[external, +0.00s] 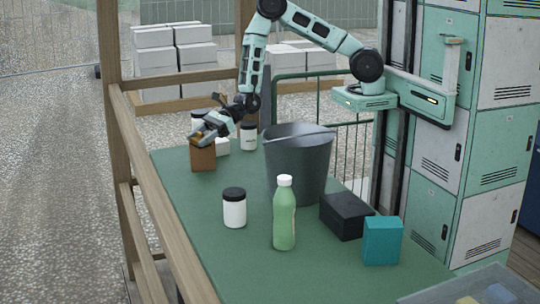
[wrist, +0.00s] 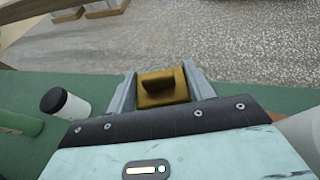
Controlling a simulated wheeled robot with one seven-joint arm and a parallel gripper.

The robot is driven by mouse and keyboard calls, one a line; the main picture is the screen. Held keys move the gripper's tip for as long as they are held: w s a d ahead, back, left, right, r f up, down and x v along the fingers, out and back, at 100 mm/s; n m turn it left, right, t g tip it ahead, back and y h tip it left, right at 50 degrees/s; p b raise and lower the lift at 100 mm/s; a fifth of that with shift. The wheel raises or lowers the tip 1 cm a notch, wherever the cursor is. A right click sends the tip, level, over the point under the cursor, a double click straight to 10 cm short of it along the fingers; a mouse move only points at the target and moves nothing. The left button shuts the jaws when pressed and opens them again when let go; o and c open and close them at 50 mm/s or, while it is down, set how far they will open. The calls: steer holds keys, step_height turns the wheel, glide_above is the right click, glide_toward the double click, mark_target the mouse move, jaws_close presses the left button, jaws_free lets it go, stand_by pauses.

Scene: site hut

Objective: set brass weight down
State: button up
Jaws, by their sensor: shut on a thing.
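The brass weight (wrist: 160,88) is a yellow-brown block with a darker knob, between my gripper's two fingers in the wrist view. My gripper (wrist: 161,76) is shut on it. In the external view my gripper (external: 204,134) is at the far left end of the green table (external: 180,200), low over a brown block (external: 203,158). Only a small yellowish part of the weight (external: 197,135) shows there, among the fingers. I cannot tell whether the weight touches the brown block.
White dark-lidded jars (external: 248,138) and a small white box (external: 222,146) stand close to my gripper. A grey bucket (external: 297,170), another jar (external: 234,210), a green bottle (external: 284,220), a black box (external: 346,216) and a teal box (external: 382,241) stand nearer. The left front tabletop is clear.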

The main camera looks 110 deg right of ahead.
steer(key=w+a+f+n+y, duration=0.1)
steer(key=w+a+f, duration=0.1)
steer(key=a+f, duration=0.15)
glide_above(200, 191)
step_height(200, 191, down, 5)
steer(key=shift+f+p, duration=0.15)
steer(key=shift+p, duration=0.25)
steer(key=shift+f+p, duration=0.45)
steer(key=shift+f, duration=2.25)
steer(key=shift+f, duration=0.2)
steer(key=o, duration=1.3)
steer(key=shift+c, duration=0.2)
steer(key=shift+r, duration=0.1)
